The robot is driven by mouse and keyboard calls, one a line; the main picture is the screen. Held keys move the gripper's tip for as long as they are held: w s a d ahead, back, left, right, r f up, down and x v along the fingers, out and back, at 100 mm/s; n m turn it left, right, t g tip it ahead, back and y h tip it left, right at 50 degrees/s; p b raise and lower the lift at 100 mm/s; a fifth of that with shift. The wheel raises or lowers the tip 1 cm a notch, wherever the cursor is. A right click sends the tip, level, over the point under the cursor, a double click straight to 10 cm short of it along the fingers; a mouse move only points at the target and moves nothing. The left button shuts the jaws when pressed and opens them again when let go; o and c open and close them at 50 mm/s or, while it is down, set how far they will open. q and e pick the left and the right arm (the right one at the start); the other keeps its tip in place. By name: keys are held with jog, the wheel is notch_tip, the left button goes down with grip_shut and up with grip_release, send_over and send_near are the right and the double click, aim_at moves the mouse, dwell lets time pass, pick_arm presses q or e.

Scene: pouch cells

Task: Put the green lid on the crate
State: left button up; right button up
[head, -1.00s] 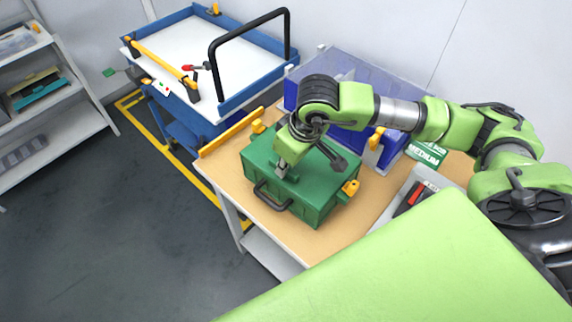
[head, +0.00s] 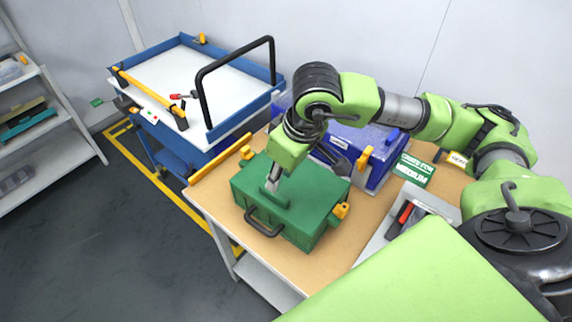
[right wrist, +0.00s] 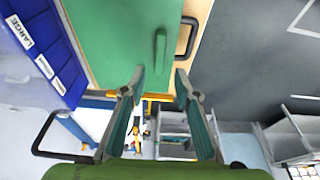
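The green lid (head: 310,187) lies flat on top of the green crate (head: 300,233) on the wooden table, with no clear gap between them. A raised green handle stands on the lid, and it also shows in the right wrist view (right wrist: 160,58). My right gripper (head: 270,188) is just above this handle. In the right wrist view its two fingers (right wrist: 160,72) are apart, with a gap to the handle on both sides. The crate has a black front handle (head: 262,222) and yellow latches (head: 341,210). My left gripper is not in view.
A blue bin (head: 378,170) stands behind the crate. A grey tray with a red and black tool (head: 403,212) lies to the right, near a green sign (head: 413,170). A blue cart (head: 222,128) with a black bar stands behind left.

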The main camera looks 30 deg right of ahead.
jog(key=v, duration=0.5)
jog(key=shift+r+b, duration=0.25)
jog(key=shift+b, duration=0.15)
